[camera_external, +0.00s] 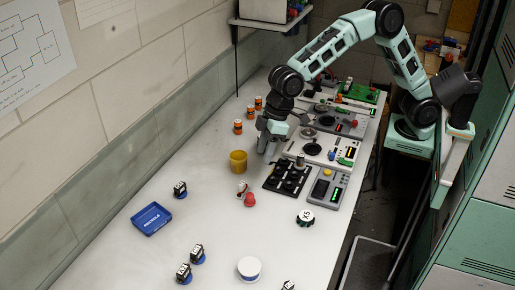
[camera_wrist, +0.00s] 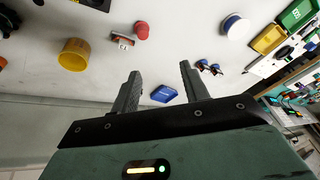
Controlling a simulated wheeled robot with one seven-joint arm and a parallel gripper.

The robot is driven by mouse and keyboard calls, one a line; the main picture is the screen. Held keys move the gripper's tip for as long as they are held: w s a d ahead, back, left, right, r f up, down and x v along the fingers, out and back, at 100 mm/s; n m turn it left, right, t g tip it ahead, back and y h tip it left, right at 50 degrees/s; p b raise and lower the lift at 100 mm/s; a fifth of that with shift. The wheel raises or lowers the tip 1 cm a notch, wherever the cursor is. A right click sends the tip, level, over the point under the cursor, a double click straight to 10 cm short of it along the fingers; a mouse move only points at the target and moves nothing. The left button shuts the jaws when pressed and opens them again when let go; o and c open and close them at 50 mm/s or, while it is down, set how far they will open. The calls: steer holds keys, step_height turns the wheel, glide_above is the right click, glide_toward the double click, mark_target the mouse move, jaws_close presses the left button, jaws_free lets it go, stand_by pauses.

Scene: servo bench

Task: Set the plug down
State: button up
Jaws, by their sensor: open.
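My gripper (camera_external: 264,147) is over the far part of the bench, left of the grey panels. In the wrist view its two fingers (camera_wrist: 159,68) stand wide apart with nothing held between them. I cannot tell for sure which thing is the plug. A small red piece (camera_external: 249,200) and a white-and-red piece (camera_external: 242,187) lie close together on the white bench top, nearer the camera than my gripper. The wrist view also shows the red piece (camera_wrist: 142,29) and the white-and-red piece (camera_wrist: 122,40), both clear of the fingers.
A yellow cup (camera_external: 238,162) stands near my gripper, with several orange-capped bottles (camera_external: 238,127) behind. A black plate with round parts (camera_external: 274,183) lies to the right. A blue tray (camera_external: 152,219), a white round tub (camera_external: 249,267) and several black-and-blue servos (camera_external: 197,254) stand nearer. Bare bench lies between.

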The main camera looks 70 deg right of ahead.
steer(key=d+r+n+h, duration=0.1)
steer(key=d+r+n, duration=0.1)
glide_toward(250, 194)
steer(key=shift+m, duration=0.3)
steer(key=p+x, duration=0.1)
steer(key=x, duration=0.1)
steer(key=p+x, duration=0.1)
steer(key=x, duration=0.2)
steer(key=shift+s+f, duration=0.15)
steer(key=shift+s, duration=0.05)
steer(key=shift+p+x, duration=1)
steer(key=shift+x, duration=1.7)
steer(key=shift+w, duration=0.15)
steer(key=shift+c, duration=0.4)
steer(key=c, duration=0.8)
